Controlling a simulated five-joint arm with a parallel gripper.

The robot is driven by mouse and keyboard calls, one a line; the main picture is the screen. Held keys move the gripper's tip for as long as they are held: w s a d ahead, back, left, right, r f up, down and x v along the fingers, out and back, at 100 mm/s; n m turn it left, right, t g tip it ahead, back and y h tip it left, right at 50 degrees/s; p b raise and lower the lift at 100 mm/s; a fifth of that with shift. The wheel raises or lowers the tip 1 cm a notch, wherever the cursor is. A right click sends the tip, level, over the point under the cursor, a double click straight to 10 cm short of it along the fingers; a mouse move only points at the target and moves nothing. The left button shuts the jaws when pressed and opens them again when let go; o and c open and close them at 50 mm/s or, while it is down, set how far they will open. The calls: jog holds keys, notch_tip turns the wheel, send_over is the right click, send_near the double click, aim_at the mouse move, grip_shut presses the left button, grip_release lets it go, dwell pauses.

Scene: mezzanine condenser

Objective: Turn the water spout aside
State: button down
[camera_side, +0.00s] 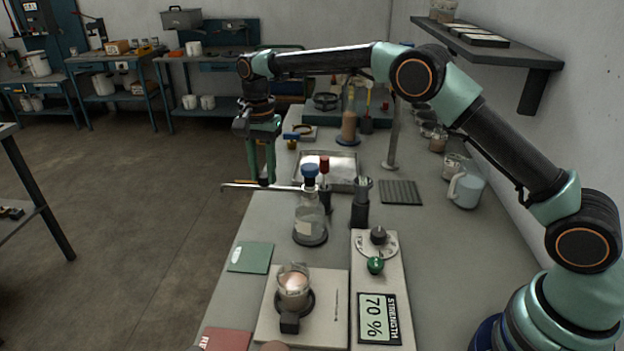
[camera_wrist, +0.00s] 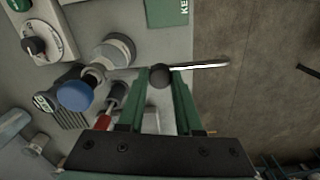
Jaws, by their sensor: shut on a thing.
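The water spout (camera_side: 236,186) is a thin, pale metal rod. It sticks out level to the left over the bench's left edge. In the wrist view the spout (camera_wrist: 205,66) runs right from a dark round knob (camera_wrist: 160,76). My gripper (camera_side: 262,181) points down with its green fingers at the rod. In the wrist view my gripper (camera_wrist: 160,82) has a finger on each side of the knob and is shut on it.
A dark two-pronged holder (camera_side: 360,205) stands right of the flask. A metal tray (camera_side: 338,180) lies behind. A beaker (camera_side: 293,287) stands on a white-topped plate in front, beside a panel reading "STRENGTH 70 %" (camera_side: 378,312). Floor is open left of the bench.

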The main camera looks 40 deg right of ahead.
aim_at(264, 174)
jog(key=shift+w+d+r, duration=0.1)
jog(key=shift+w, duration=0.05)
jog(key=c, duration=0.6)
grip_release()
notch_tip(264, 174, up, 7)
jog(key=shift+r, duration=0.2)
jog(key=shift+r, duration=0.1)
